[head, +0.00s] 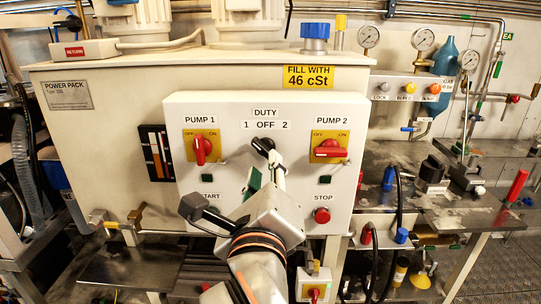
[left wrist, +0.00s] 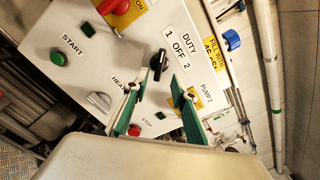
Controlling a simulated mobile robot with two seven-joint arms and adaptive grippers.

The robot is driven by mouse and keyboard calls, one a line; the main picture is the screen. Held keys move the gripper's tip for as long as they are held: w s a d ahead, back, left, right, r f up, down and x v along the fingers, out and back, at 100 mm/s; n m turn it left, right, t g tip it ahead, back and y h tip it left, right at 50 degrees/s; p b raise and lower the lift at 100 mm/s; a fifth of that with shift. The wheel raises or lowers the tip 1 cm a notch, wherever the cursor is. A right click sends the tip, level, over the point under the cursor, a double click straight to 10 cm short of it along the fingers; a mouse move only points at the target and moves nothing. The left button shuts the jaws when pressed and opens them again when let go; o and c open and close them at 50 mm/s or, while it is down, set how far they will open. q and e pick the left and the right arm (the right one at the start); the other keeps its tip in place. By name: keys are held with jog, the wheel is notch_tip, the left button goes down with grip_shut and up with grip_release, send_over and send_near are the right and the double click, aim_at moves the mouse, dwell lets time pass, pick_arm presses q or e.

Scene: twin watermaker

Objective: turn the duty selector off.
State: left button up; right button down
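The duty selector (head: 262,145) is a black knob below the "1 OFF 2" labels on the white front panel. In the left wrist view the knob (left wrist: 158,64) appears turned toward the 1 side rather than straight at OFF. My left gripper (head: 266,177) is just below the knob in the head view and partly covers the panel's lower middle. In the left wrist view its two green-padded fingers (left wrist: 160,90) are spread apart, with the knob ahead, near the gap between their tips. Nothing is between the fingers. My right gripper is not in view.
Red switches for Pump 1 (head: 200,150) and Pump 2 (head: 329,149) flank the selector. A green start button (left wrist: 57,60), a grey heater knob (left wrist: 99,99) and a red stop button (head: 322,215) sit lower on the panel. Gauges and a workbench (head: 460,205) stand at right.

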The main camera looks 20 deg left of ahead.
aim_at(265, 154)
pick_arm(q)
jog(key=x, duration=0.6)
jog(key=shift+w+a+f+b, duration=0.1)
jog(key=shift+w+a+b, duration=0.05)
jog(key=shift+b, duration=0.25)
grip_shut()
